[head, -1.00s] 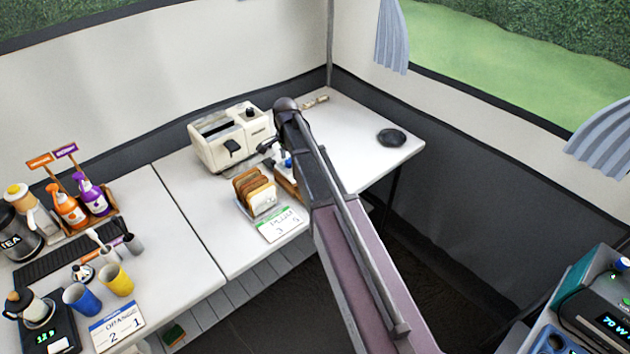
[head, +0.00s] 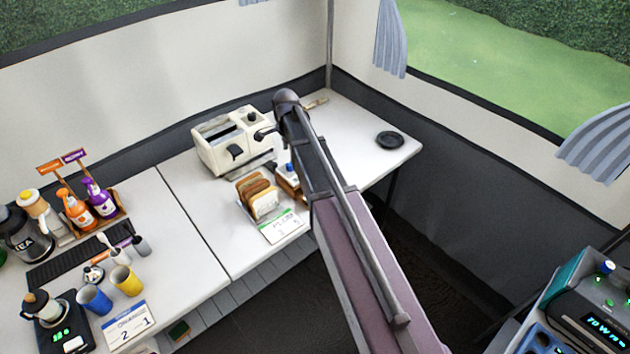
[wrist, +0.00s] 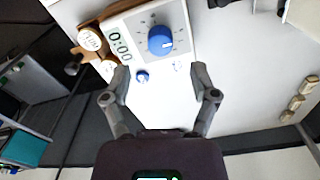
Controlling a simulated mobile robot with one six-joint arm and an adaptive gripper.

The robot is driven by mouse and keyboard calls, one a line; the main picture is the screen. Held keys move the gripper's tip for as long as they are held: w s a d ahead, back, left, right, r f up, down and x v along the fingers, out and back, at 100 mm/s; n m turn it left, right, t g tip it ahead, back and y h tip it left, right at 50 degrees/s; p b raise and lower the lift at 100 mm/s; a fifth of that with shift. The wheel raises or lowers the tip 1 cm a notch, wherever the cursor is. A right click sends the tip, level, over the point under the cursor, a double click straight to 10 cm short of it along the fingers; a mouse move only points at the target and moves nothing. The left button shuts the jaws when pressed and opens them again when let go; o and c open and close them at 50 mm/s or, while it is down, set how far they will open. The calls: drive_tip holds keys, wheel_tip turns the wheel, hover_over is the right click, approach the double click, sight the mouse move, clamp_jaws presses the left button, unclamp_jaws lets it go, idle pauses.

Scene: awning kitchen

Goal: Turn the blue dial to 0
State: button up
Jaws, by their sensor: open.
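The blue dial (wrist: 160,40) is a round knob on a white timer box (wrist: 190,15), seen in the wrist view at the top middle. A white mark on the dial points toward the lower right. Beside it a display (wrist: 119,43) reads 0:00, and a smaller blue knob (wrist: 142,76) sits below. My gripper (wrist: 159,82) is open, its two fingers apart below the dial and touching nothing. In the head view the timer box (head: 291,170) is mostly hidden behind my arm, and my gripper is hidden there.
A cream toaster (head: 222,140) stands left of my arm, with a rack of toast (head: 258,193) and a card (head: 283,226) in front. A black disc (head: 390,139) lies at the table's right. The table around the disc is clear.

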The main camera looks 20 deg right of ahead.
sight(290, 164)
drive_tip(key=shift+r+p, duration=4.15)
drive_tip(key=shift+r, duration=0.35)
drive_tip(key=s+d+f+n+b, duration=0.1)
drive_tip(key=s+n, duration=1.5)
drive_tip(key=s, duration=0.7)
drive_tip(key=shift+s+d+f+b, duration=0.25)
drive_tip(key=shift+d+f+b, duration=0.05)
drive_tip(key=shift+d, duration=0.05)
